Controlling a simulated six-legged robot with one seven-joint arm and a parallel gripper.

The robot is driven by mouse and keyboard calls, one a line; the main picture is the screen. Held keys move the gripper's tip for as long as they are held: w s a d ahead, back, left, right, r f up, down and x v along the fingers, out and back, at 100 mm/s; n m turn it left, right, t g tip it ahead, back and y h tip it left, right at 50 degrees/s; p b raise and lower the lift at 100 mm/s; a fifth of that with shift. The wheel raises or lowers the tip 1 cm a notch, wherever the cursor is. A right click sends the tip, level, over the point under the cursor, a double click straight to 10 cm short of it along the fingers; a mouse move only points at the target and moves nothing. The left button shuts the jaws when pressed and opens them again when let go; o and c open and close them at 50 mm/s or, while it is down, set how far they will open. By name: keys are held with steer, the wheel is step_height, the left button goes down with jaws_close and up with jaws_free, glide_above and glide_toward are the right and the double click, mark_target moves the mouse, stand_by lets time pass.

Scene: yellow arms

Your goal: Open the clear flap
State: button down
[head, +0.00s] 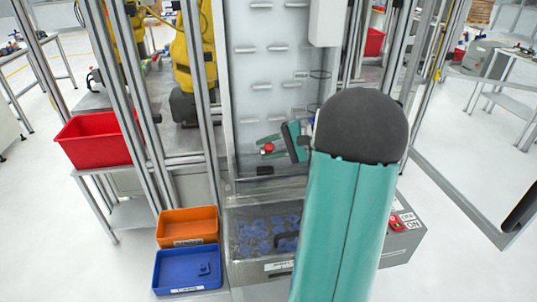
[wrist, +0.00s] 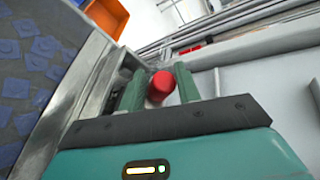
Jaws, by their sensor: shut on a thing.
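My gripper (head: 271,149) is at the end of my teal arm, in front of the grey-white upright panel of the machine. In the wrist view my gripper (wrist: 160,88) has its two green fingers on either side of a red knob (wrist: 161,84), shut on it. The red knob (head: 268,148) also shows in the head view. What the knob is fixed to cannot be made out. A clear panel (head: 255,220) covers a bin of blue pieces below, with a black handle (head: 286,240); whether this is the clear flap I cannot tell. My arm hides its right side.
An orange bin (head: 188,224) and a blue bin (head: 187,270) stand at the left of the machine. A red bin (head: 95,141) is on a side table. Metal posts flank the machine. A grey switch box (head: 402,240) sits at right.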

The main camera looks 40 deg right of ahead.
steer(key=shift+w+d, duration=0.25)
steer(key=shift+d, duration=0.05)
steer(key=c, duration=1.2)
jaws_free()
steer(key=shift+c, duration=0.2)
steer(key=shift+o, duration=0.2)
steer(key=shift+w+d+f, duration=0.1)
steer(key=shift+w, duration=0.05)
step_height(320, 180, up, 3)
steer(key=s+a+r, duration=0.8)
steer(key=s+r, duration=0.2)
steer(key=s, duration=0.1)
steer(key=shift+s+a, duration=0.2)
steer(key=shift+a, duration=0.1)
steer(key=shift+a, duration=0.1)
